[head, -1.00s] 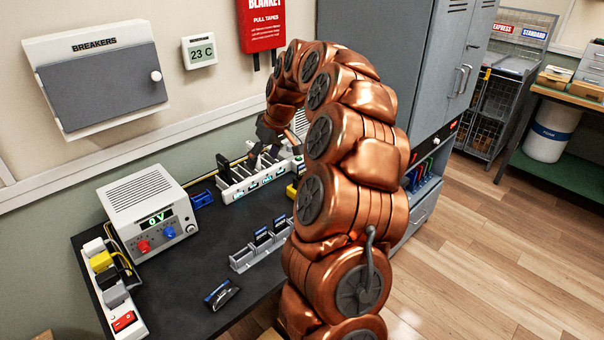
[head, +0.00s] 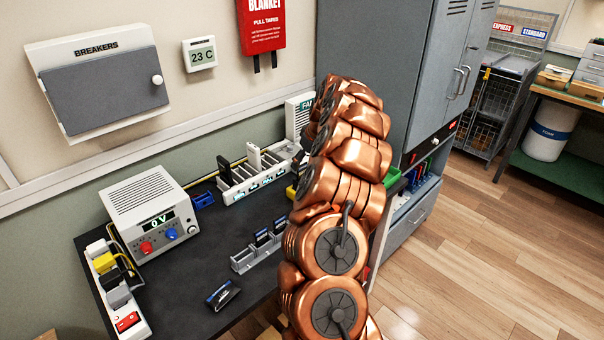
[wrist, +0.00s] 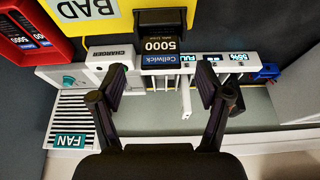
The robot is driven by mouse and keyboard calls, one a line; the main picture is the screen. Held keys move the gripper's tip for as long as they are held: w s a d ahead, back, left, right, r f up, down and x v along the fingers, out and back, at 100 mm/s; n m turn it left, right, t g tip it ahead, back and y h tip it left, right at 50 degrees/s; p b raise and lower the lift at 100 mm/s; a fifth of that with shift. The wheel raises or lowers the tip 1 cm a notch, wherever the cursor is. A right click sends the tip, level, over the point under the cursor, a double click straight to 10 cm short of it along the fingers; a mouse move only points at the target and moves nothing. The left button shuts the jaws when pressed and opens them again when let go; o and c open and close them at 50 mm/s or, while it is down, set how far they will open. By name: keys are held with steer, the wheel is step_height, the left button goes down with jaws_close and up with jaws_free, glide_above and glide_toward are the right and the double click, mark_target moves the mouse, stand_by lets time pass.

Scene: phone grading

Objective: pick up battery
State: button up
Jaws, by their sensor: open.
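A black battery (wrist: 160,45) with a blue "Cellwick 5000" label shows in the wrist view, its text upside down. It overlaps the front edge of the white charger (wrist: 132,82) and the yellow "BAD" bin; I cannot tell if it sits in a slot. My gripper (wrist: 162,82) is open, with nothing between its fingertips. The battery lies just beyond the fingertips in the picture, apart from them. In the head view my arm hides the gripper and this battery. The charger (head: 234,194) stands at the table's back with a black item (head: 224,169) and a white item (head: 254,157) upright in it.
A grey rack (head: 243,263) holds dark blue-labelled items, and a similar piece (head: 223,294) lies on the dark table. The power supply (head: 150,220) stands left. A fan (wrist: 72,125) is beside the charger; a red tray (wrist: 60,45) with batteries lies near the bin (wrist: 115,22).

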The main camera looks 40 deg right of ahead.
mark_target(303, 165)
steer(key=shift+p+x, duration=0.65)
steer(key=shift+x, duration=1.2)
steer(key=shift+c, duration=0.2)
steer(key=c, duration=1.3)
